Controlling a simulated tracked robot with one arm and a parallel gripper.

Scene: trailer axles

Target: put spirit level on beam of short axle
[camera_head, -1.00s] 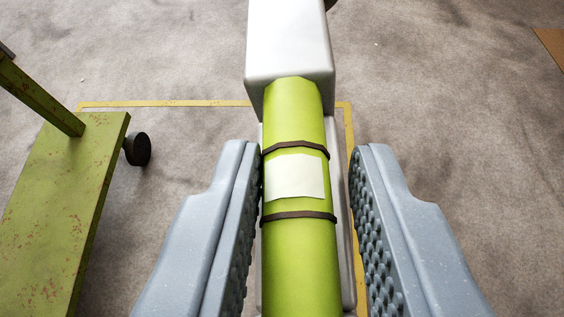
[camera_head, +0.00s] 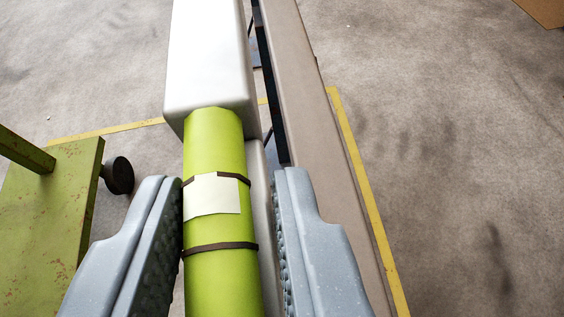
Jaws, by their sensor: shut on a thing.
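The spirit level (camera_head: 209,60) has a pale body with a bright green vial, crossed by two dark bands with a pale patch between them. It runs lengthwise away from me. My gripper (camera_head: 229,182) is shut on it, with one grey, knobbly-padded finger at each side. The level's near end is out of frame. A beige beam (camera_head: 309,120) with a dark left side runs below and to the right of the level. Part of it is hidden by the right finger, and I cannot tell which axle it belongs to. The level appears apart from the beam.
A rusty green cart or stand (camera_head: 50,225) with a dark wheel (camera_head: 117,175) is at the left. A yellow floor line (camera_head: 362,190) runs along the beam's right. The concrete floor (camera_head: 465,170) at the right is clear. A brown patch (camera_head: 545,10) shows at the top right corner.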

